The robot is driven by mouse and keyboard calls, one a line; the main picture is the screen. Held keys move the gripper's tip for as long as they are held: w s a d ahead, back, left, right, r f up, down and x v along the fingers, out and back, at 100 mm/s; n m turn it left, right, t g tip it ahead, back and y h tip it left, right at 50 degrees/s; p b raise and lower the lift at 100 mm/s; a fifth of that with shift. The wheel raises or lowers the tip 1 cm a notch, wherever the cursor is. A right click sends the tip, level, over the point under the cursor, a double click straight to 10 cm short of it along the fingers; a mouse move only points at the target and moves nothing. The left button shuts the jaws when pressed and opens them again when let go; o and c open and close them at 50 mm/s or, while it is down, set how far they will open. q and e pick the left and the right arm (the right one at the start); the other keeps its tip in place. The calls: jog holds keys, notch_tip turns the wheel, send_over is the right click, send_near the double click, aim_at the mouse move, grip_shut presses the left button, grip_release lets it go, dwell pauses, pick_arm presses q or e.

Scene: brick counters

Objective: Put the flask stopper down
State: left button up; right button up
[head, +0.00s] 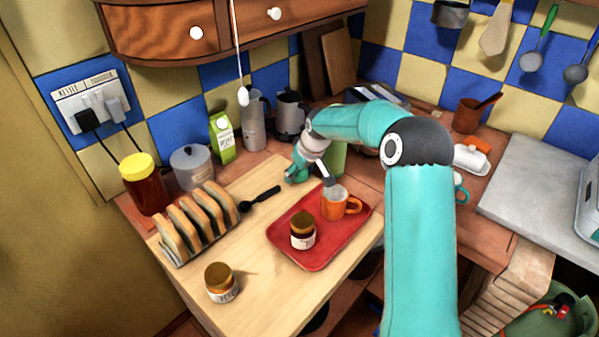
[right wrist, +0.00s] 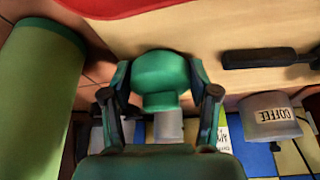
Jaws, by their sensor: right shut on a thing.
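The green flask stopper (right wrist: 160,75) sits between the two fingers of my right gripper (right wrist: 162,92) in the right wrist view. The gripper is shut on it. In the head view my right gripper (head: 296,172) hangs by the back edge of the wooden board, left of the orange mug; the stopper cannot be told apart from the gripper there. I cannot tell whether the stopper touches a surface. A green flask (head: 336,160) stands behind my right arm, partly hidden; it also shows at the left of the right wrist view (right wrist: 38,95). My left gripper is not in view.
A red tray (head: 335,246) holds an orange mug (head: 336,208) and a jar (head: 302,232). A black-handled utensil (head: 260,198) lies on the wooden board (head: 270,292) beside a toast rack (head: 197,222). Another jar (head: 221,284) stands in front. The board's front right is clear.

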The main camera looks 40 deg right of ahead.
jog(key=o, duration=1)
jog(key=shift+f, duration=0.1)
jog(key=shift+o, duration=0.2)
jog(key=b+v, duration=0.1)
jog(key=v, duration=1.1)
jog(key=shift+a, duration=0.1)
